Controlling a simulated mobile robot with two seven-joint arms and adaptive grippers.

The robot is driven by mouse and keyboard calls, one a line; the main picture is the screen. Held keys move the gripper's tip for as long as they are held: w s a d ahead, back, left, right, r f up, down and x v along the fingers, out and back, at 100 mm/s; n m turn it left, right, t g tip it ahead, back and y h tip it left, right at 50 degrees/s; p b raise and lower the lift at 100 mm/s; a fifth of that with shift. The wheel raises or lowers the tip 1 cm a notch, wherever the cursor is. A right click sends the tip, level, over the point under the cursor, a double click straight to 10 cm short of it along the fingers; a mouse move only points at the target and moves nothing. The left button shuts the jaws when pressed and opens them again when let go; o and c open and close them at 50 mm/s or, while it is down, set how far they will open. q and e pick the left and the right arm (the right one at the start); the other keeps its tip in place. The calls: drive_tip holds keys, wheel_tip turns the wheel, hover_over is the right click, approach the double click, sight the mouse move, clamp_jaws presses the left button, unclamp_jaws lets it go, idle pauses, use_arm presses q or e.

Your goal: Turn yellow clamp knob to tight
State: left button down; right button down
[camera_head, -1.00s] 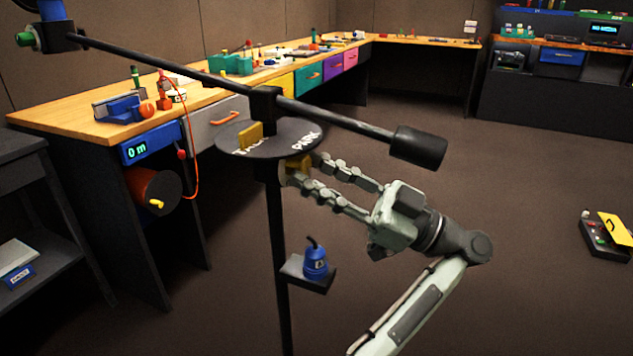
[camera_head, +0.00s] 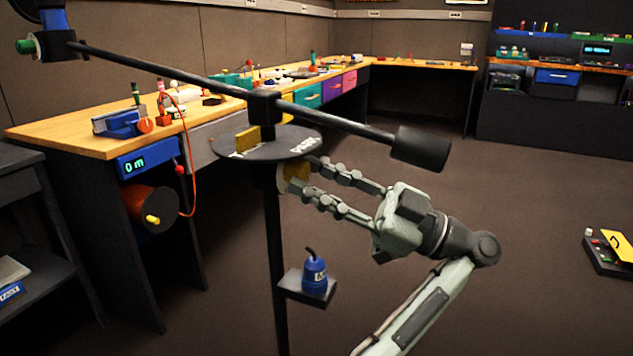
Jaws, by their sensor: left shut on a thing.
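The yellow clamp knob (camera_head: 293,177) is on the black post (camera_head: 274,240), just under a round black disc (camera_head: 290,152). The fingers hide part of the knob. I cannot read any tight or loose mark on it. My right gripper is not in view.
A long black boom with a dark counterweight (camera_head: 420,149) crosses above the disc and my gripper. A yellow block (camera_head: 247,141) stands on the disc. A blue bottle-like object (camera_head: 314,273) sits on a small shelf lower on the post. A workbench (camera_head: 70,137) stands behind, left.

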use_arm(q)
drive_tip(key=c, duration=1.2)
unclamp_jaws()
